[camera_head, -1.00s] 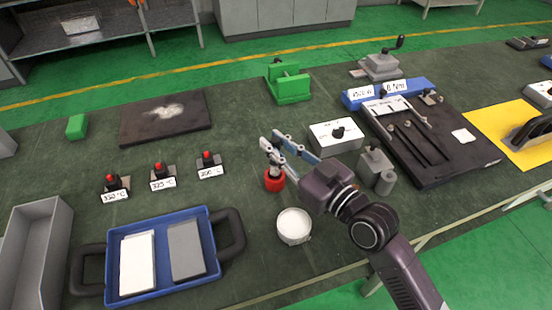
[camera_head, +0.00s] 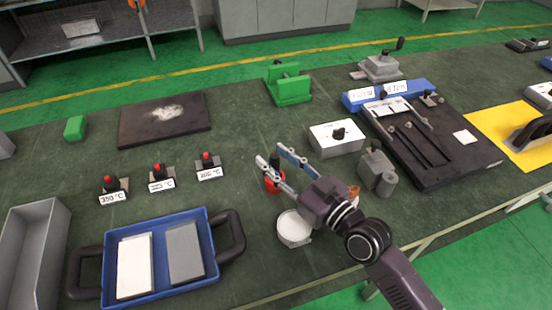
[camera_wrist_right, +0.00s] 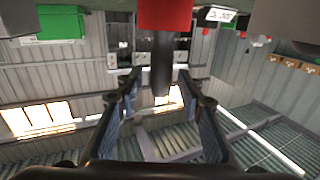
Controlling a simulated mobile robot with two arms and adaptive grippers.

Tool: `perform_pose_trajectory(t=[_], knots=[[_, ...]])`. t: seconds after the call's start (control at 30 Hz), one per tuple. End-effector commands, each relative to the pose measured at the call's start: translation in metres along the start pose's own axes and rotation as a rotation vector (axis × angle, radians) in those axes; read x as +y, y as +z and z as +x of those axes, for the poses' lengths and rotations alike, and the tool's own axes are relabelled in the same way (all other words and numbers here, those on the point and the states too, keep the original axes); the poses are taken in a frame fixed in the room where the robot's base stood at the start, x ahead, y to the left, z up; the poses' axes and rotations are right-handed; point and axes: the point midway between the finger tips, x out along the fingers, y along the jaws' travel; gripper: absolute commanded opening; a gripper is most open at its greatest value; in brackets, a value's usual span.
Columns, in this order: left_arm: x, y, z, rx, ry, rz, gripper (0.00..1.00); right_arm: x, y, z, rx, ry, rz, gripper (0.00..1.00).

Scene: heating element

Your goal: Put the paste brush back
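A small red holder (camera_head: 273,183) stands on the bench, partly covered by a finger of my right gripper. In the right wrist view the red holder (camera_wrist_right: 165,14) is at the top centre. A dark rod (camera_wrist_right: 162,68), which looks like the paste brush's handle, runs from it between my fingers. My right gripper (camera_head: 271,158) is open at the holder, with its fingers apart on either side of the rod (camera_wrist_right: 158,88). I see no contact with the rod. The brush's bristles are hidden. A round white-topped paste pot (camera_head: 293,227) stands just in front. My left gripper is out of view.
A white box with a black knob (camera_head: 337,138) and a grey block (camera_head: 378,172) stand close right of my gripper. Several red-buttoned switches (camera_head: 160,178) and a blue tray (camera_head: 212,268) lie left. A green fixture (camera_head: 288,84) stands behind. Bench between switches and holder is clear.

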Motion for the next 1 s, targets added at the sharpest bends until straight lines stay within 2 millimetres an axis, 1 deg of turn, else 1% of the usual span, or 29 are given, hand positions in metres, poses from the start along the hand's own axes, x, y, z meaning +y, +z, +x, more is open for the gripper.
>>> perform_pose_trajectory(t=[0.17,0.27,0.3,0.37,0.47,0.7,0.83,1.0], knots=[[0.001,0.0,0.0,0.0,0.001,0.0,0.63,0.0,-0.001,0.0,0.0,0.0,0.0,0.35],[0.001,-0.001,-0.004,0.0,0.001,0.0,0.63,0.0,-0.005,0.0,0.001,0.0,0.0,0.35],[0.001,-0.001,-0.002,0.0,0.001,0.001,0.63,0.0,-0.003,-0.003,-0.001,0.0,-0.001,0.35],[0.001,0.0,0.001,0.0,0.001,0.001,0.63,0.001,0.0,-0.011,-0.003,0.001,-0.002,0.35],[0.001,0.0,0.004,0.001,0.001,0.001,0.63,0.0,0.0,-0.031,-0.003,-0.001,-0.003,0.35],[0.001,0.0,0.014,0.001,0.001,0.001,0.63,0.0,0.001,-0.082,-0.005,-0.001,-0.004,0.35],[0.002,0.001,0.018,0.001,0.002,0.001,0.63,0.0,0.0,-0.102,-0.004,-0.001,-0.003,0.35],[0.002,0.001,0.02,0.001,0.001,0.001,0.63,0.0,-0.002,-0.116,-0.002,-0.001,0.0,0.35]])
